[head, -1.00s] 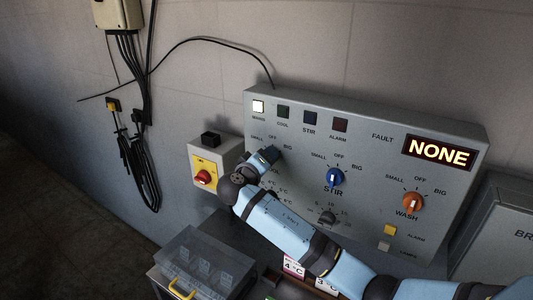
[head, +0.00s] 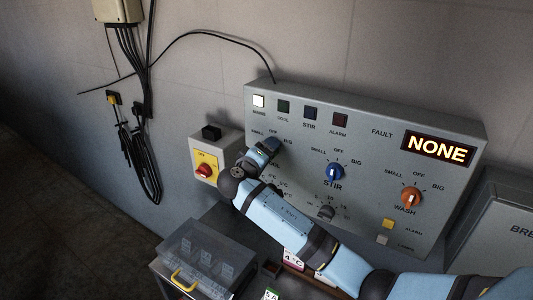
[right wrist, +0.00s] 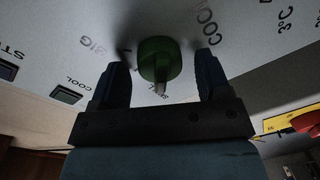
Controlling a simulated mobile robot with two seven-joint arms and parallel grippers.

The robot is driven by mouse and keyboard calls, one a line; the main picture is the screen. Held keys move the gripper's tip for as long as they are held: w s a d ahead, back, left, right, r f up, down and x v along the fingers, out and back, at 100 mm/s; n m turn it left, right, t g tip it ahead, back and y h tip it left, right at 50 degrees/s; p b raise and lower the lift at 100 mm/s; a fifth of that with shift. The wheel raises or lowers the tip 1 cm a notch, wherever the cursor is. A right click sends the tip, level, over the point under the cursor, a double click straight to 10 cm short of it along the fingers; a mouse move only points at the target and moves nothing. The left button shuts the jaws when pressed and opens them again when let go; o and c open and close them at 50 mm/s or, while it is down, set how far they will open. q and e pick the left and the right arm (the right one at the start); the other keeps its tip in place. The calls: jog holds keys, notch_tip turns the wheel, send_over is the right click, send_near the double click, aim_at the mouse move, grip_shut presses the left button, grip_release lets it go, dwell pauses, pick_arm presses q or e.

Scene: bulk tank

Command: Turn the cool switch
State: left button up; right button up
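The cool switch is a green knob (right wrist: 160,58) on the grey control panel (right wrist: 250,35), seen in the right wrist view with a pale pointer at its lower edge. My right gripper (right wrist: 163,74) is open, with one dark finger on each side of the knob. A gap shows between the knob and each finger. In the head view my right gripper (head: 264,147) is at the panel's left part and hides the knob. Its OFF and BIG labels show just above. The green-dark COOL lamp (head: 283,107) looks unlit. My left gripper is not in view.
The blue stir knob (head: 334,172) and orange wash knob (head: 411,197) sit to the right. The display (head: 438,149) reads NONE. A box with a red switch (head: 205,170) stands left of the panel. A clear-lidded case (head: 200,250) is below.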

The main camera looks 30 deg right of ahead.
jog(key=b+v, duration=0.2)
jog(key=v, duration=1.1)
jog(key=shift+s+a+b, duration=0.25)
jog(key=shift+a+b, duration=0.05)
jog(key=shift+a, duration=0.05)
jog(key=s+a+f+n+t+y+p, duration=0.1)
jog(key=s+f+n+y+p, duration=0.25)
jog(key=f, duration=0.75)
jog(key=s+f+n+y+b, duration=0.15)
jog(key=s+f+y, duration=0.25)
jog(key=f+y, duration=0.45)
jog(key=s+f+m+y+p, duration=0.1)
jog(key=s+f, duration=0.4)
jog(key=s, duration=0.6)
jog(key=s+f+m+y+p, duration=0.2)
jog(key=s+f+y, duration=0.2)
jog(key=s, duration=0.7)
jog(key=shift+a+f+t+y+p, duration=0.3)
jog(key=shift+a+f+y+p, duration=0.1)
jog(key=shift+a, duration=0.1)
